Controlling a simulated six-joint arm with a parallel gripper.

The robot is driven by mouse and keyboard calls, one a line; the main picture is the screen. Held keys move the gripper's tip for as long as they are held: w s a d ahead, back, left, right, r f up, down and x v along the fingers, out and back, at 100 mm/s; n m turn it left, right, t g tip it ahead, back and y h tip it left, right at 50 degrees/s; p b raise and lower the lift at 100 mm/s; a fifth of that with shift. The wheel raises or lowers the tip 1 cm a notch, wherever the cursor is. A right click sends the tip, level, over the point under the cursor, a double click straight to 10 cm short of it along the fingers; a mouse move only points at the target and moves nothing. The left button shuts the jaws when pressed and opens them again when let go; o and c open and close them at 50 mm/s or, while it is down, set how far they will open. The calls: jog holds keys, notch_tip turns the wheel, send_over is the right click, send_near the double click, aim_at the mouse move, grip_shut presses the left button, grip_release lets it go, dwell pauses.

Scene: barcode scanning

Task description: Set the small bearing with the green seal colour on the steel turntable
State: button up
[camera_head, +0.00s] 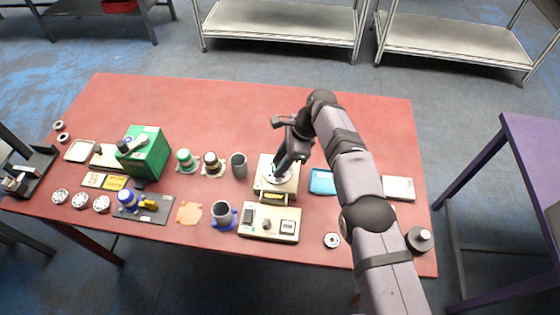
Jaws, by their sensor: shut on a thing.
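The steel turntable (263,184) is a pale round disc on top of a beige box with a yellow label on its front. My gripper (275,175) points down over the turntable, low and close to its surface. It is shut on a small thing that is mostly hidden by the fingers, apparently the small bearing. Its seal colour is too small to make out, and I cannot tell whether it touches the disc. Other bearings lie on the red table: several in a front-left row (80,200), a pair at the far left (60,125), and one (331,240) at the front right.
A beige device with buttons (269,222) stands in front of the turntable. A dark grey cup (239,165) is left of it, and a blue tray (322,182) is right of it. A green box (143,154) stands farther left. The back of the red table (230,105) is clear.

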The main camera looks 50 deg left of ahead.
jog(key=shift+f, duration=0.15)
jog(key=o, duration=1.2)
